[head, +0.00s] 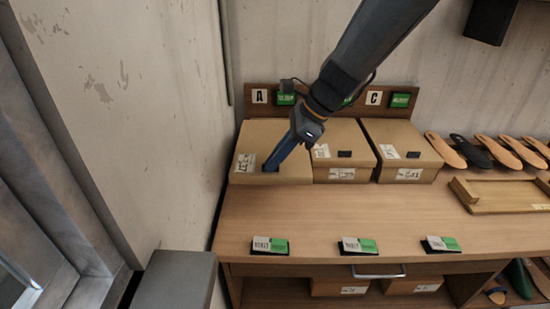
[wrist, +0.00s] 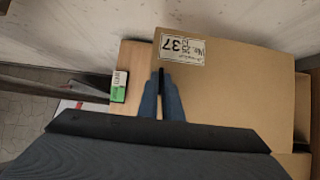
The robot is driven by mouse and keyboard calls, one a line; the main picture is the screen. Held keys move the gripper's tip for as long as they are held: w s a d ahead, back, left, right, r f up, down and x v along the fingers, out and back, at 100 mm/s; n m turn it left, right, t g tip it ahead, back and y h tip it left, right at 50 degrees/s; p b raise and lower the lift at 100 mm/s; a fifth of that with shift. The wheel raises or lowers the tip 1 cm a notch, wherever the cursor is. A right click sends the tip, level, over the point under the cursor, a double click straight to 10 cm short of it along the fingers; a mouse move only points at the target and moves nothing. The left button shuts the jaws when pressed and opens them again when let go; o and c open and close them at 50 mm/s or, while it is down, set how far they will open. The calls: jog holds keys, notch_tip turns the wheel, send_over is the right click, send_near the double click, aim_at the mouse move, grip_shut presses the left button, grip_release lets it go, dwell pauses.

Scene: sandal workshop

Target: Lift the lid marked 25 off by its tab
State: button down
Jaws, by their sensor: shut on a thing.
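Three brown cardboard boxes stand in a row at the back of the bench. The left one, under the letter A, has a lid (head: 262,137) with a white label (head: 246,161). In the wrist view the lid (wrist: 235,95) fills the right half, and its upside-down label (wrist: 182,49) seems to read 25 and 37. My gripper (head: 270,167) points down at the lid's front part, its blue fingers shut on the dark tab (wrist: 160,79). The fingers mostly hide the tab. I cannot tell whether the lid is raised off its box.
The middle box (head: 338,135) and right box (head: 396,133) stand close beside the left box, with dark tabs on their lids. The bench top (head: 340,210) in front is mostly clear, with small green-and-white cards (head: 270,245) along its edge. A wall (head: 170,90) is close on the left. Insoles (head: 497,152) and a wooden tray (head: 505,207) lie right.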

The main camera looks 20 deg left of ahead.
jog(key=s+d+r+p, duration=0.1)
jog(key=s+r+p, duration=0.2)
jog(key=s, duration=0.4)
jog(key=shift+s+d, duration=0.4)
dwell(1.1)
jog(key=shift+d, duration=0.1)
